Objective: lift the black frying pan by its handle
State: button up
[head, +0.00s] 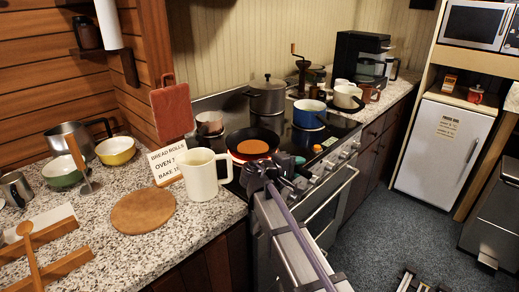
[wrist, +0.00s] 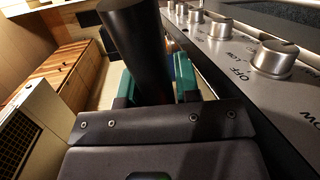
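The black frying pan (head: 237,136) sits on the stove's front left burner, with a flat orange round (head: 252,147) in it. A red glow shows at the pan's edge. My gripper (head: 273,172) is at the stove's front edge, on the near side of the pan, and hides most of the handle in the head view. In the wrist view, the thick black handle (wrist: 135,45) runs between the teal finger pads of my gripper (wrist: 154,85). The pads lie close against both sides of it, with no gap visible. The pan appears to rest on the stove.
A white mug (head: 203,175) and a sign (head: 166,161) stand close left of the pan. A blue pot (head: 309,114) and a grey pot (head: 267,97) are on other burners. Stove knobs (wrist: 272,58) are close to the right of my gripper in the wrist view.

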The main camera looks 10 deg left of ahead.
grip_shut()
notch_tip(320, 180, up, 5)
jog(key=p, duration=0.5)
